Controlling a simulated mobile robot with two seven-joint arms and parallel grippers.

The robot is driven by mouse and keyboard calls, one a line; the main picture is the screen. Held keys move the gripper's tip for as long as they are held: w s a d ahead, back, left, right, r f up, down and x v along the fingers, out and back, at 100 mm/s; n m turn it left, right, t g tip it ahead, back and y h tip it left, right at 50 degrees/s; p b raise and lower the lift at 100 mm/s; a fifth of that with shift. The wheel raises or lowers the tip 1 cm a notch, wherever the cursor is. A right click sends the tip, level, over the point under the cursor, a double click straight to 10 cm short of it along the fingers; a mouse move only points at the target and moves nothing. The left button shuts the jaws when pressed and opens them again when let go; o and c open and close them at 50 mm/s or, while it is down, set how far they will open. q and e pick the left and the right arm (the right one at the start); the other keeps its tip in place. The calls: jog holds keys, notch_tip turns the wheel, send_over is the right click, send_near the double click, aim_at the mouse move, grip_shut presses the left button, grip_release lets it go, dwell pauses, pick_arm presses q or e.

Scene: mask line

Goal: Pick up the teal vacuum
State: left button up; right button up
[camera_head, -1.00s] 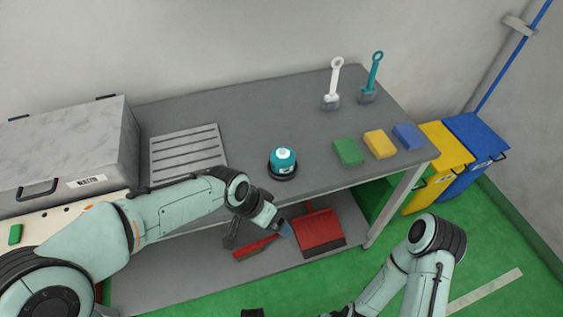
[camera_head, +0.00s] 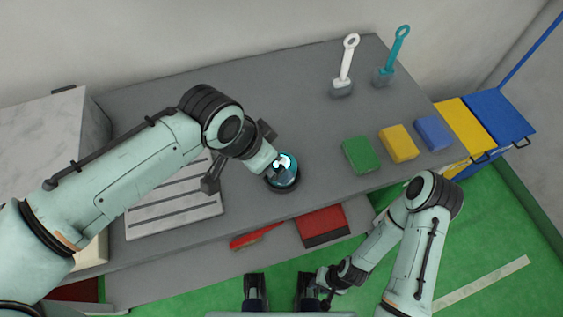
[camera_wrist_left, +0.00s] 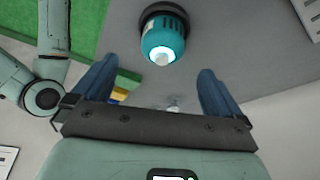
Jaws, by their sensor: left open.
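The teal vacuum (camera_head: 288,172), a small rounded body on a dark round base with a bright top, stands on the grey table (camera_head: 300,110) near its front edge. My left gripper (camera_head: 272,164) is right beside and above it, partly overlapping it in the head view. In the left wrist view, the blue fingers of that gripper (camera_wrist_left: 158,84) are spread apart and empty. The vacuum (camera_wrist_left: 163,42) shows beyond them, near the top middle. My right gripper (camera_head: 322,288) hangs low in front of the table; its fingers are too small to read.
Green (camera_head: 361,155), yellow (camera_head: 399,143) and blue (camera_head: 434,133) blocks lie right of the vacuum. White (camera_head: 344,75) and teal (camera_head: 393,60) brushes stand behind. A slatted plate (camera_head: 175,205) lies left. A red dustpan (camera_head: 322,222) is on the lower shelf.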

aim_at(291, 164)
pick_arm(q)
jog(key=x, duration=0.5)
jog(key=b+x, duration=0.1)
jog(key=x, duration=0.4)
jog(key=shift+w+f, duration=0.25)
jog(key=shift+w, duration=0.05)
jog(key=c, duration=1.2)
